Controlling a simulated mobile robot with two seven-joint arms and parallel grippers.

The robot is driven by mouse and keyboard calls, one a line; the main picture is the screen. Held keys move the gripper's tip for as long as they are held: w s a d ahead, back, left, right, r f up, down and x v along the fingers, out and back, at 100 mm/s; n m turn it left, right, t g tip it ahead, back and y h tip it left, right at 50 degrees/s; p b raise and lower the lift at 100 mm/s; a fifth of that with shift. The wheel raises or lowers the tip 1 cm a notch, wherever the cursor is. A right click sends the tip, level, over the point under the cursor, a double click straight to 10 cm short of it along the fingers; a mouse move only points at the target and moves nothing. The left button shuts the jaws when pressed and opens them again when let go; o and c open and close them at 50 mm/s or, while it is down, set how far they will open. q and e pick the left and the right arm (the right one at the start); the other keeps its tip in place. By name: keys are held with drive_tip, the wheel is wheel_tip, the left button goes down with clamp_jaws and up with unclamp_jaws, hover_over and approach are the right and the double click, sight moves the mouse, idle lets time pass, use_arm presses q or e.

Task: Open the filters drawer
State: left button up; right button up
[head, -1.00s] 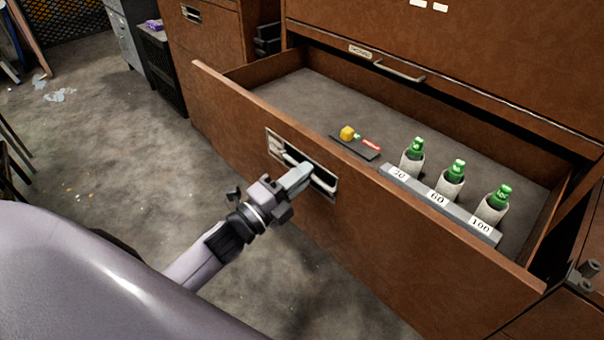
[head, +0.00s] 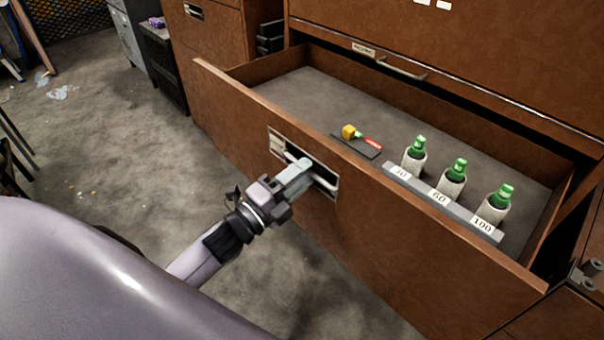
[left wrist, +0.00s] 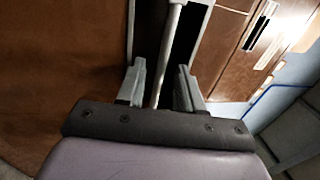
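The filters drawer is a wide brown drawer (head: 430,262) standing well out of its cabinet, its inside exposed. Its front has a recessed pale metal pull handle (head: 325,181), also in the left wrist view (left wrist: 172,45). My left gripper (head: 297,172) is at this handle. In the left wrist view my left gripper (left wrist: 161,88) has its fingers apart, one on each side of the handle bar, with visible gaps. The drawer's label is too small to read. My right gripper is not in view.
Inside the drawer are three green-capped bottles (head: 452,182) behind a grey strip marked with numbers, and a dark plate (head: 352,149) with a yellow block and a red-handled item. Another closed drawer (head: 480,50) is above. Open concrete floor (head: 110,140) lies left.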

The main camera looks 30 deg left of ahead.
use_arm(q)
drive_tip(key=b+v, duration=0.1)
drive_tip(key=v, duration=0.5)
drive_tip(key=shift+s, duration=0.3)
drive_tip(key=shift+a+f, duration=0.1)
drive_tip(key=s+d+f+n+g+y+p, duration=0.1)
drive_tip(key=s+d+f+n+g+y, duration=0.1)
drive_tip(key=s+f+n+g, duration=0.2)
drive_tip(key=s+d+f+n+g+y+p, duration=0.1)
drive_tip(key=s+d+f+n+g+y, duration=0.1)
drive_tip(key=s+f+n, duration=0.6)
wheel_tip(320, 180, down, 5)
drive_tip(key=d+n+g, duration=0.1)
drive_tip(key=n+g, duration=0.1)
drive_tip(key=n, duration=0.5)
drive_tip(key=shift+s+n+g+y, duration=0.3)
drive_tip(key=shift+s+n+y, duration=0.05)
drive_tip(key=shift+n+y, duration=0.05)
